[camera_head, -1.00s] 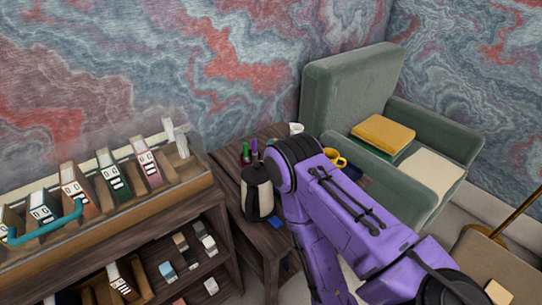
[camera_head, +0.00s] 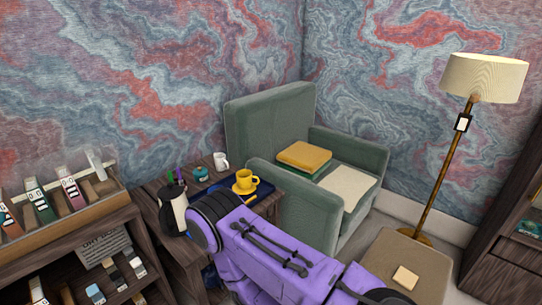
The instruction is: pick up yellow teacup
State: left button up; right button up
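The yellow teacup (camera_head: 244,180) stands upright on a yellow saucer (camera_head: 252,192) on a dark blue tray (camera_head: 264,187), on the small wooden side table. My purple right arm comes in from the bottom right, and its bent joint is in front of the table, just left of and nearer than the teacup. The arm hides part of the tray and the table's front. Neither gripper shows in the head view.
A kettle (camera_head: 174,208), a pen holder, a teal jar (camera_head: 200,173) and a white mug (camera_head: 221,161) share the side table (camera_head: 153,188). A green armchair (camera_head: 310,205) stands close to its right. A floor lamp (camera_head: 440,175) and an ottoman (camera_head: 425,258) are at right.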

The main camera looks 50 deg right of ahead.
aim_at(243, 184)
jog(key=k, duration=0.6)
jog(key=z, duration=1.65)
jog(key=i, duration=0.25)
jog(key=z, duration=0.15)
